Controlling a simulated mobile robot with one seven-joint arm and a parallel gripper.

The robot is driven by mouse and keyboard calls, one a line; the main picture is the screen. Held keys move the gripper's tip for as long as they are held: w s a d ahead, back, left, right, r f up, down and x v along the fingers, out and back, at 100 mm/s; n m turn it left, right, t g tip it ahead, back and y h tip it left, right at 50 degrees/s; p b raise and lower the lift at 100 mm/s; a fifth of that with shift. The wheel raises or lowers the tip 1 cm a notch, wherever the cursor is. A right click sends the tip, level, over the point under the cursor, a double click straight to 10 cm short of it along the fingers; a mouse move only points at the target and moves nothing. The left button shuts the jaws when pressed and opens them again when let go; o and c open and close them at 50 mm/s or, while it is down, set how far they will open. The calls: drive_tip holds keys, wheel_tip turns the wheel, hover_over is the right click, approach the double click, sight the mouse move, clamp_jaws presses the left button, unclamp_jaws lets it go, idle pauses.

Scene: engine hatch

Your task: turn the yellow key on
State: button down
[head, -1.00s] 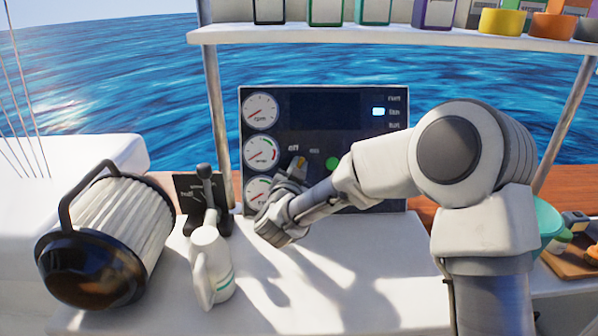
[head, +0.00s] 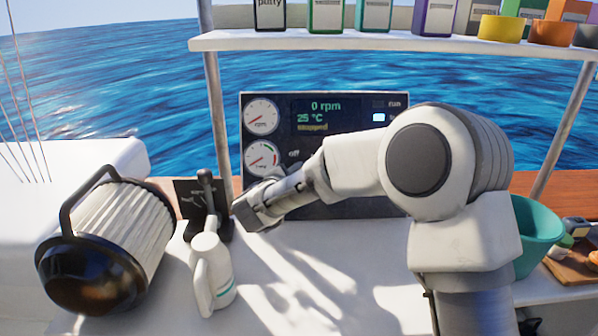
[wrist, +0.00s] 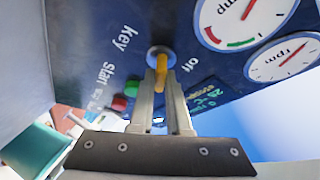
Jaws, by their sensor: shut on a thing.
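In the wrist view the yellow key (wrist: 160,66) sits in its round switch on the dark engine panel (wrist: 100,30). My gripper (wrist: 161,76) is shut on the key, one finger on each side of it. The label "off" is right of the switch and "Key" is left of it. In the head view my gripper (head: 252,207) is at the lower left of the panel (head: 350,145), and my arm hides the key. The panel screen (head: 325,115) is lit and reads 0 rpm, 25 °C and a yellow line that looks like "stopped".
Red (wrist: 119,102) and green (wrist: 132,88) buttons are close to my fingers. A black lever (head: 206,195), a white mug-like jug (head: 211,270) and a large filter (head: 105,240) stand left of my gripper. A teal bowl (head: 535,235) is at right. A shelf (head: 390,41) runs above.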

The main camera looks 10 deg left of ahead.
idle(0.3)
drive_tip(key=c, duration=0.9)
unclamp_jaws()
drive_tip(key=p+v, duration=0.1)
drive_tip(key=v, duration=0.6)
drive_tip(key=shift+s, duration=0.25)
